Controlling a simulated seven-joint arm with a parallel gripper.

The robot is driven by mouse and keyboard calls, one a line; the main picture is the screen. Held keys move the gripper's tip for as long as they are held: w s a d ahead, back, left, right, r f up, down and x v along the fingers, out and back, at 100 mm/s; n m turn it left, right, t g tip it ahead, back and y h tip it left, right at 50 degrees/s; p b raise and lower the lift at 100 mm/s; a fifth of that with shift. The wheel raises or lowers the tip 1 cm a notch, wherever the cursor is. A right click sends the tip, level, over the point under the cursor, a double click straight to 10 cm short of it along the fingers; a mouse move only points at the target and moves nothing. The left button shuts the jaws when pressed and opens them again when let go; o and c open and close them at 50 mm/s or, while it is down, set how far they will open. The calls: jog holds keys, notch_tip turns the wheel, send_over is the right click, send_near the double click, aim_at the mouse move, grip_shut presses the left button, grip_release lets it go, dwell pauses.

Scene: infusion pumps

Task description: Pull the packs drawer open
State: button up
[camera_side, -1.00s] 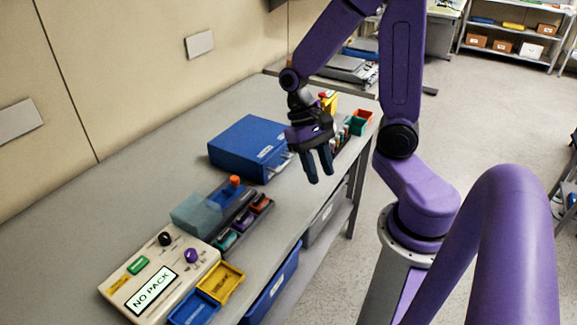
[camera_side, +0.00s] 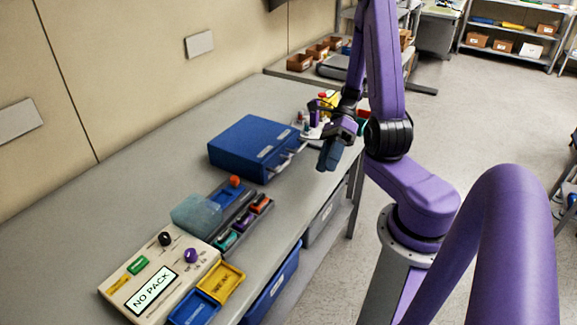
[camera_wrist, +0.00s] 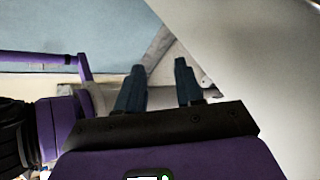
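The blue drawer box (camera_side: 245,146) stands on the grey bench near its middle. Its front faces right and carries pale labels and a light handle (camera_side: 290,158). The drawer looks shut, and the label text is too small to read. My gripper (camera_side: 330,157) is to the right of that front, near the bench's right edge, with its fingers pointing down and apart from the handle. In the wrist view my gripper (camera_wrist: 158,75) shows two dark fingers spread with a gap and nothing clearly held. I cannot make out the drawer for certain in the wrist view.
A pump (camera_side: 160,280) reading "NO PACK" sits at the front left, with yellow (camera_side: 222,283) and blue (camera_side: 194,308) trays beside it. A dark rack (camera_side: 245,220) of small coloured pieces lies between pump and box. Coloured bottles stand behind my gripper.

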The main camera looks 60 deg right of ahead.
jog(key=s+d+f+m+t+h, duration=0.25)
jog(key=m+t, duration=0.55)
jog(key=m, duration=0.4)
jog(key=s+d+f+m+t+h, duration=0.15)
jog(key=d+m+t, duration=0.25)
jog(key=m+t, duration=0.5)
jog(key=w+a+f, duration=0.1)
jog(key=w+a, duration=0.1)
jog(key=w, duration=0.3)
jog(key=w+a+m+g, duration=0.1)
jog(key=w+a, duration=0.1)
jog(key=w, duration=0.3)
jog(key=w+a+f+m, duration=0.1)
jog(key=w+a, duration=0.1)
jog(key=w, duration=0.3)
jog(key=shift+w+f+g+h, duration=0.3)
jog(key=shift+g+h, duration=0.1)
grip_shut()
